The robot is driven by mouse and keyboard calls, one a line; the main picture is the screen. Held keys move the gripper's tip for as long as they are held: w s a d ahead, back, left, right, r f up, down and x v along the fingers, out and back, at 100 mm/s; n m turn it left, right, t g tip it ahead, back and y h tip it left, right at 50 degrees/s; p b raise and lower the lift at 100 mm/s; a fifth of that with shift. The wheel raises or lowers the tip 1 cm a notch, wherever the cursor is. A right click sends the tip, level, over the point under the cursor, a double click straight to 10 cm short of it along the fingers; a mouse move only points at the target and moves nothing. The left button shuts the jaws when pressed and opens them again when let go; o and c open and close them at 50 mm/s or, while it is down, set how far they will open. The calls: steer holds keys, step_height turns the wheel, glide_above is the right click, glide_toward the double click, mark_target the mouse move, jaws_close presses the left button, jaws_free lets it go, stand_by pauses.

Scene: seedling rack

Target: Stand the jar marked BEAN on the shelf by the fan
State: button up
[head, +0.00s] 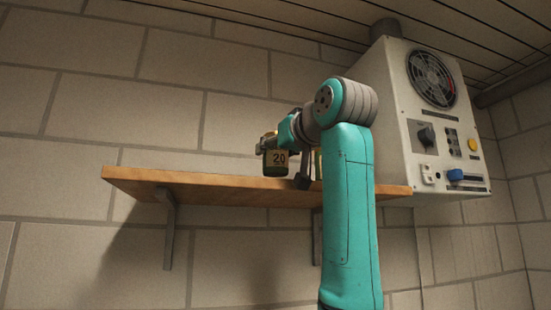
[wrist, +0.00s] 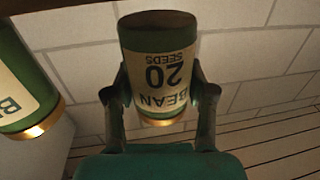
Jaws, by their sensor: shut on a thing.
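The jar marked BEAN (wrist: 158,60) is green with a cream label reading BEAN 20 SEEDS and a gold rim. It appears upside down in the wrist view. My gripper (wrist: 160,88) is shut on it, one finger on each side. In the head view the jar (head: 276,160) is upright over the wooden shelf (head: 225,187), with my gripper (head: 272,143) at its upper part. I cannot tell whether its base touches the board. The fan (head: 432,78) is in a pale wall unit at the right, beyond the shelf's right end.
A second green jar (wrist: 22,90) with a cream label is cut off at the left of the wrist view; its word is mostly hidden. My arm hides part of the shelf's right half. The shelf's left half is clear.

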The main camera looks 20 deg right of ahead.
steer(key=shift+f, duration=0.9)
steer(key=o, duration=1.2)
steer(key=shift+f, duration=0.1)
steer(key=shift+s, duration=0.2)
steer(key=s, duration=0.3)
steer(key=s+d, duration=0.1)
steer(key=s, duration=0.3)
steer(key=s+d, duration=0.1)
steer(key=s, duration=0.3)
steer(key=shift+s, duration=0.25)
steer(key=shift+s, duration=0.1)
